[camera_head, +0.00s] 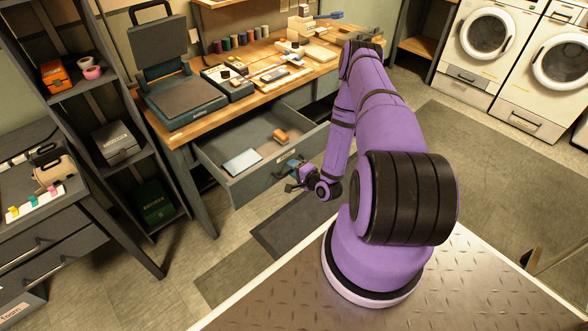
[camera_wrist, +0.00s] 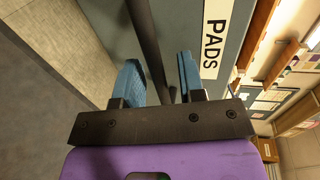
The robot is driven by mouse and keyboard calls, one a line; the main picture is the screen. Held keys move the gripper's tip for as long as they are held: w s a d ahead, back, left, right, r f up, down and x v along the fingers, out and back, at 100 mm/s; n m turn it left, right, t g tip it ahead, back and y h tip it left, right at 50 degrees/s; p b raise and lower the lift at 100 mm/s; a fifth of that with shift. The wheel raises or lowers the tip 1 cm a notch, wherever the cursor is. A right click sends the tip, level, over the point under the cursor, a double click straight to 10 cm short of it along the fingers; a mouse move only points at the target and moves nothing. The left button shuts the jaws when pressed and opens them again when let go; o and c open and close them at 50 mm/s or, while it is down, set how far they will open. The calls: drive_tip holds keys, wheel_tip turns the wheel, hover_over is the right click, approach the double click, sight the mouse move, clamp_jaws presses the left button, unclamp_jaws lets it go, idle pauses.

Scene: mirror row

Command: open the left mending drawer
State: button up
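The left mending drawer (camera_head: 228,140) is pulled well out from under the wooden workbench. Inside it lie a pale blue flat pad (camera_head: 242,162) and a small orange-brown block (camera_head: 280,136). My gripper (camera_head: 294,177) is at the outer face of the drawer front. In the wrist view, the blue fingers of my gripper (camera_wrist: 158,72) stand apart on either side of the dark bar handle (camera_wrist: 147,40). The bar lies nearer the left finger, with a gap to the right one. A "PADS" label (camera_wrist: 214,38) shows on the drawer front.
The workbench (camera_head: 180,130) carries a press (camera_head: 180,95), thread spools (camera_head: 240,40) and trays. A dark shelf (camera_head: 110,110) stands left of it. Washing machines (camera_head: 488,40) stand at the back right. Floor is clear in front of the bench beside a dark mat (camera_head: 290,225).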

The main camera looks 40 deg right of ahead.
drive_tip(key=v, duration=1)
drive_tip(key=shift+s, duration=0.35)
